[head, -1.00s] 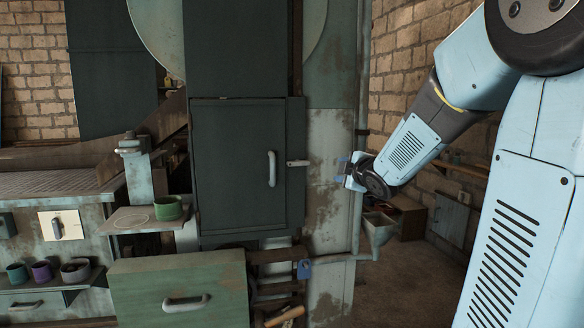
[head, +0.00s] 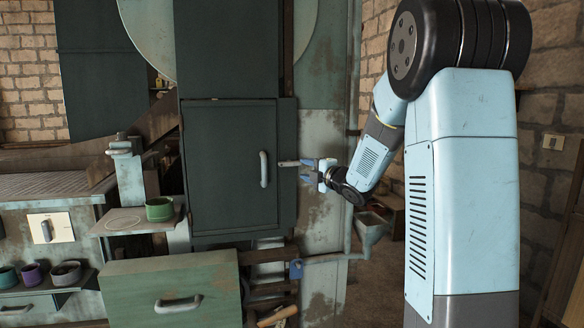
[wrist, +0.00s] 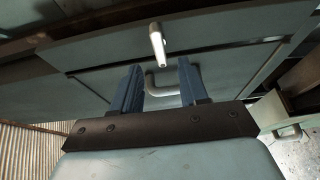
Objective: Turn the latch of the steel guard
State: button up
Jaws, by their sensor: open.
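The steel guard (head: 228,165) is a dark grey-green door with an upright pale handle (head: 264,169), and it looks shut. Its latch (head: 288,163) is a short pale bar lying level at the door's right edge. In the wrist view the latch (wrist: 157,44) stands just beyond the fingertips, and the guard's handle (wrist: 163,90) shows between the fingers. My gripper (head: 306,170) has blue fingers and points left at the latch's free end. It also shows in the wrist view (wrist: 160,82), open with nothing between the fingers. Whether a fingertip touches the latch I cannot tell.
A green drawer front (head: 172,290) juts out at lower left. A small shelf (head: 125,224) holds a green cup (head: 159,209). A blue padlock (head: 296,269) and a funnel (head: 371,228) are below my gripper. A brick wall stands behind.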

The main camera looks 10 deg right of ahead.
aim_at(291, 166)
jog(key=x, duration=0.7)
jog(key=shift+w, duration=0.1)
jog(key=shift+c, duration=0.4)
grip_shut()
jog(key=shift+a, duration=0.3)
jog(key=shift+d+f, duration=0.15)
